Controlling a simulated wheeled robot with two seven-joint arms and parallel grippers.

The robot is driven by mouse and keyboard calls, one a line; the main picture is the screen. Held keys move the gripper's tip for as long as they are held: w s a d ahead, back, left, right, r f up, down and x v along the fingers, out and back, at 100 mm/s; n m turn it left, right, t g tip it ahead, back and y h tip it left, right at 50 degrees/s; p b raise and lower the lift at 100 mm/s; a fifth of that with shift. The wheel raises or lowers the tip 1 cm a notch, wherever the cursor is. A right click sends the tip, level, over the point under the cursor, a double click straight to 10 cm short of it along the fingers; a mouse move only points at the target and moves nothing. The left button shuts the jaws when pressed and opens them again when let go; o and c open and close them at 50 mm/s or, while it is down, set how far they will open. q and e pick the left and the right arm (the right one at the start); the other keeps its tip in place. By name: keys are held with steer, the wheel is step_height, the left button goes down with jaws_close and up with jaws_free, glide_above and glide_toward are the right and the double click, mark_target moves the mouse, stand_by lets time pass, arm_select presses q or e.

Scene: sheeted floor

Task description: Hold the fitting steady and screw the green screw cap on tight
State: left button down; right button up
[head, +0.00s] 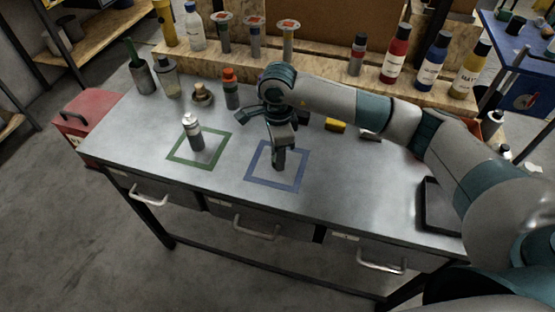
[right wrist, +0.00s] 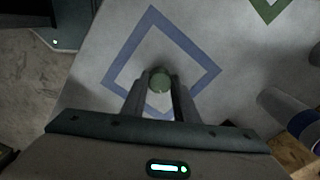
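My right gripper (head: 279,163) points down over the blue square (head: 256,178) on the workbench. In the right wrist view its two fingers stand close on either side of the round green screw cap (right wrist: 160,79), and they look shut on it. The cap is inside the blue outline; whether it touches the bench is unclear. In the head view the fingers hide it. The fitting (head: 194,133), a dark grey cylinder with a pale top, stands in the green square (head: 178,157), left of the gripper and apart from it. My left gripper is out of view.
A green-handled tool in a pot (head: 143,76), a brass-coloured piece (head: 202,95) and an orange-topped bottle (head: 231,90) stand at the back left. Several paint bottles, one red (head: 397,55), line the rear shelf. A black tray (head: 437,207) lies at right. The front bench strip is clear.

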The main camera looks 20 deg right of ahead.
steer(key=shift+r, duration=0.25)
steer(key=shift+r, duration=0.15)
steer(key=shift+r+p, duration=0.45)
steer(key=shift+r, duration=0.4)
steer(key=shift+r+p, duration=0.3)
steer(key=shift+r, duration=0.7)
steer(key=shift+r+p, duration=0.45)
steer(key=shift+r, duration=1.55)
steer(key=shift+s, duration=0.1)
